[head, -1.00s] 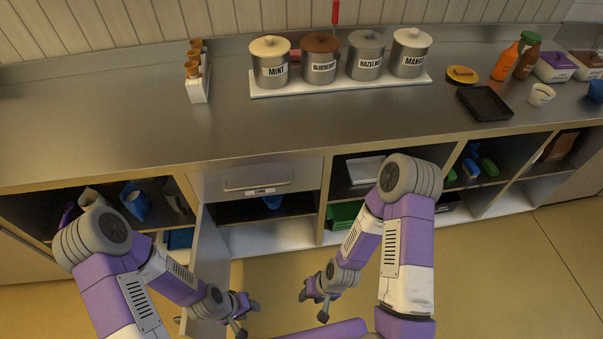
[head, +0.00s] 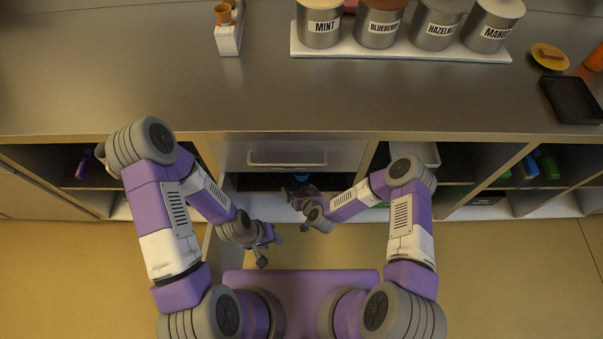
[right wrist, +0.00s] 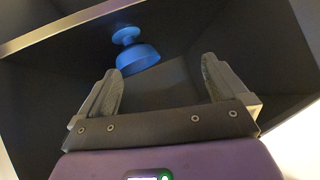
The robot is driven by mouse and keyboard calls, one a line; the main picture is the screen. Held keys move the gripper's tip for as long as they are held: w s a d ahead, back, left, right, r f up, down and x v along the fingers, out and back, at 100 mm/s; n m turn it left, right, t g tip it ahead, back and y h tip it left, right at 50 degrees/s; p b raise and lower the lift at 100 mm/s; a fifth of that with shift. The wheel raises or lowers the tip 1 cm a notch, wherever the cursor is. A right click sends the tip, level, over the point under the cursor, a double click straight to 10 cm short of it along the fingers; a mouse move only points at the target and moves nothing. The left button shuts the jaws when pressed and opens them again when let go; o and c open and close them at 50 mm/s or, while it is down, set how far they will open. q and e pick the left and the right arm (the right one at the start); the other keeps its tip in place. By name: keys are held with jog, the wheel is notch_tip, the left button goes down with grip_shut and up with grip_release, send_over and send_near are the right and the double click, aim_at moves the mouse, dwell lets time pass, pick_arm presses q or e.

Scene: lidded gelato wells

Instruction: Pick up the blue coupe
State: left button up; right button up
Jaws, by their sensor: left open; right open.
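The blue coupe (head: 302,178) is in the dark open compartment under the drawer, mostly hidden in the head view. In the right wrist view the coupe (right wrist: 138,57) shows a round bowl, stem and small foot, beyond and between the open fingers, nearer the left one. My right gripper (head: 298,207) is at the compartment's mouth; in the right wrist view the gripper (right wrist: 160,72) is open and empty, apart from the coupe. My left gripper (head: 270,246) is open and empty, lower and outside the cabinet.
The drawer (head: 290,158) with a bar handle closes the space above the compartment. An open door (head: 212,243) stands left of it, near my left arm. Counter (head: 150,90) above holds labelled tubs (head: 380,22) and a cone holder (head: 229,38). Open floor lies at both sides.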

aim_at(302, 177)
jog(key=w+f+t+h, duration=0.1)
jog(key=w, duration=0.1)
jog(key=w+f+t+h+b, duration=0.1)
jog(key=w+h, duration=0.1)
jog(key=w+d+f+m+t+h+b, duration=0.1)
jog(key=f+t, duration=0.1)
jog(key=shift+w+f, duration=0.1)
jog(key=shift+w, duration=0.3)
jog(key=b+x, duration=0.1)
jog(key=x, duration=0.1)
jog(key=b+x, duration=0.1)
jog(key=x, duration=0.1)
jog(key=b+x, duration=0.2)
jog(key=shift+s+f, duration=0.1)
jog(key=shift+f, duration=0.2)
jog(key=shift+w, duration=0.4)
jog(key=c, duration=0.7)
